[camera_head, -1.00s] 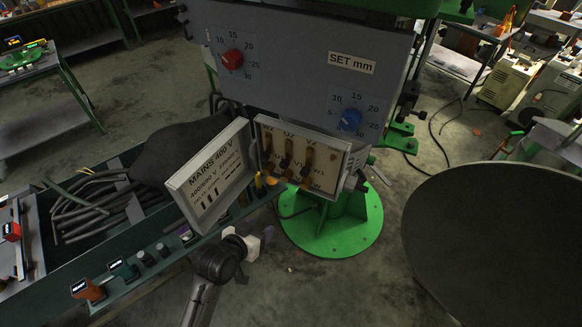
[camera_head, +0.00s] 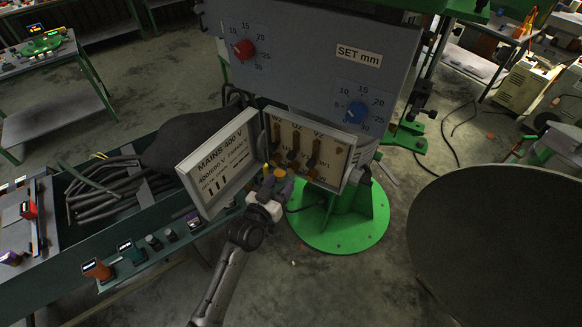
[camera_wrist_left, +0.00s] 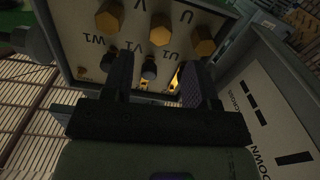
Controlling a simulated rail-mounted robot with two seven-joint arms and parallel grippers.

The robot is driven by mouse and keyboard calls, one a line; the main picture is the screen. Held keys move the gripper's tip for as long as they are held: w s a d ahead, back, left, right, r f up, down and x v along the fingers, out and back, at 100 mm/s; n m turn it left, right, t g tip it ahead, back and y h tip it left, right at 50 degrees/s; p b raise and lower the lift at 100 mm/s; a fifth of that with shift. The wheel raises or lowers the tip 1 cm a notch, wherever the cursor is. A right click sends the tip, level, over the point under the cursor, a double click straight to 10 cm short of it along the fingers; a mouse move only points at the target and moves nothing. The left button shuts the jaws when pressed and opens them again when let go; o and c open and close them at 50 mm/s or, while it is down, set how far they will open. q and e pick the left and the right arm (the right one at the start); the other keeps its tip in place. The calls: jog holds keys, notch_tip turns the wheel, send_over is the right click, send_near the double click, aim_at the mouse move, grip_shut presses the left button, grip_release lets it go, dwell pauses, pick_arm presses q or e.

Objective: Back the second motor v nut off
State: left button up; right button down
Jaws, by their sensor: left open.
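The open terminal box (camera_head: 350,165) hangs under the grey dial panel, with brass links and dark posts inside. In the left wrist view its face (camera_wrist_left: 75,15) carries W1, V1 and U1 markings, large brass hex nuts (camera_wrist_left: 160,30), and smaller dark fittings (camera_wrist_left: 148,68). I cannot tell for certain which is the second motor V nut. My left gripper (camera_head: 272,181) is at the box's lower edge. In the wrist view the left gripper (camera_wrist_left: 153,78) is open, its fingers apart on either side of a dark fitting; contact cannot be told. My right gripper is not in view.
The open box lid (camera_head: 220,165), marked MAINS 400 V, stands just left of the gripper. A green trough (camera_head: 115,225) with dark cables lies left. A green round base (camera_head: 345,235) stands below the box, and a large dark disc (camera_head: 500,240) at right.

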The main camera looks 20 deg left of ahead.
aim_at(290, 170)
pick_arm(q)
jog(key=w, duration=0.3)
jog(key=w+d, duration=0.1)
jog(key=w, duration=0.1)
jog(key=shift+w, duration=0.8)
jog(key=c, duration=0.9)
